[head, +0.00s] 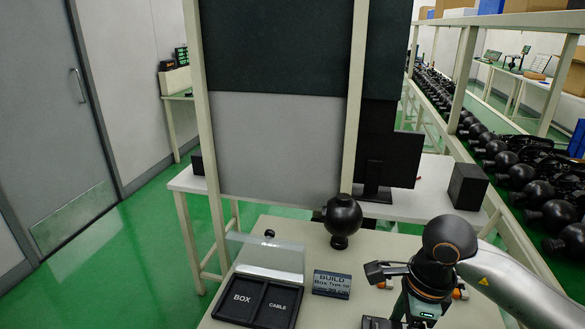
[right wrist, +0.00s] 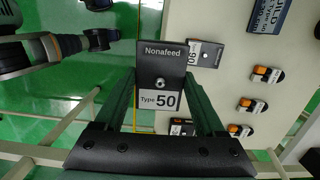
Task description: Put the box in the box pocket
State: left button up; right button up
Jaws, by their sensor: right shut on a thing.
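My right gripper (right wrist: 158,88) is shut on a dark box (right wrist: 160,62) labelled "Nonafeed Type 50", upright between its fingers in the right wrist view. In the head view my right wrist is at the lower right, right of the tray; the fingers and held box are not clearly visible there. The black tray (head: 256,284) lies at the table's front left. Its left pocket, marked BOX (head: 241,300), looks empty; the right one is marked CABLE (head: 279,306). What seems to be my left gripper (right wrist: 97,40) shows small at the wrist view's upper left; its jaws are unclear.
A BUILD sign (head: 331,284) stands right of the tray. A clear cover (head: 266,257) rises behind the tray, and a black ball-shaped camera (head: 342,216) stands farther back. Another labelled box (right wrist: 206,52) and several orange-ended items (right wrist: 262,75) lie on the table.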

jog(key=n, duration=0.4)
jog(key=s+n, duration=0.1)
jog(key=shift+d+r+n+g, duration=0.3)
jog(key=shift+n, duration=0.1)
jog(key=n, duration=0.3)
jog(key=shift+s+d+r+n, duration=0.15)
jog(key=shift+s+n, duration=0.1)
jog(key=shift+n, duration=0.05)
jog(key=n, duration=0.4)
jog(key=s+n, duration=0.1)
jog(key=shift+d+r+n+g+h+p, duration=0.25)
jog(key=shift+n+g+h+p, duration=0.15)
jog(key=n, duration=0.2)
jog(key=s+n, duration=0.1)
jog(key=n, duration=0.2)
jog(key=shift+d+r+h, duration=0.2)
jog(key=shift+h, duration=0.1)
